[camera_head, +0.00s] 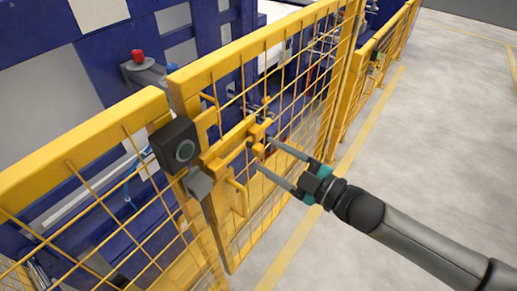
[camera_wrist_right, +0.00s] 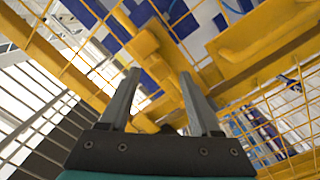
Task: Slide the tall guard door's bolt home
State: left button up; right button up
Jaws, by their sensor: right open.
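The tall guard door (camera_head: 317,50) is a yellow frame with wire mesh. Near its latch side a yellow crossbar carries a small yellow bolt assembly (camera_head: 257,131). The bolt's exact position in its keeper cannot be told. A yellow pull handle (camera_head: 238,196) is below it. My right gripper (camera_head: 263,152) is open and empty, its two long grey fingers pointing at the bolt area from the front right. In the right wrist view the open fingers (camera_wrist_right: 159,74) point towards yellow door hardware (camera_wrist_right: 146,43), with no clear contact visible. My left gripper is not in view.
A black box with a round button (camera_head: 175,146) sits on the neighbouring yellow fence panel, left of the door. Blue machinery (camera_head: 95,75) stands behind the mesh. Open grey floor with a yellow line (camera_head: 292,250) lies on the right.

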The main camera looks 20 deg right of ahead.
aim_at(262, 151)
jog(key=shift+x, duration=1.9)
grip_shut()
jog(key=shift+r, duration=0.1)
